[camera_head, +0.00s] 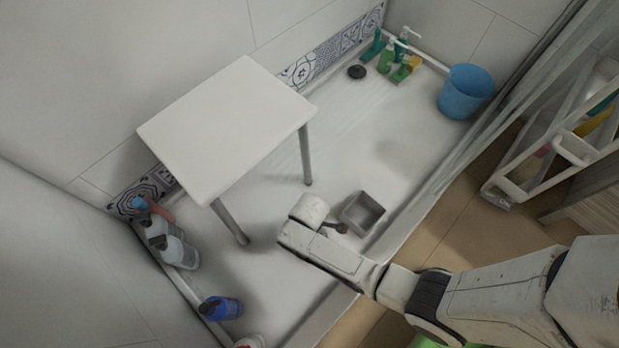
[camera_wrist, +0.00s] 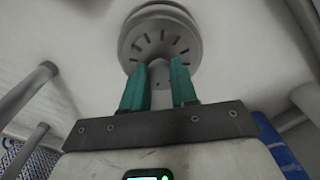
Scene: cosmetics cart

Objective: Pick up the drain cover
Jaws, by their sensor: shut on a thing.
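The drain cover (camera_wrist: 160,38) is a round grey disc with radial slots, seen in the wrist view just beyond my fingertips. My gripper (camera_wrist: 160,72) has its two green fingers shut on a small grey part of the cover, between the tips. I cannot tell from the head view whether the cover touches the floor.
A white table (camera_head: 228,122) stands on the left. Bottles (camera_head: 174,250) line the left wall. A blue bucket (camera_head: 466,92) and a dark round object (camera_head: 357,72) are at the back. The floor's middle is clear.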

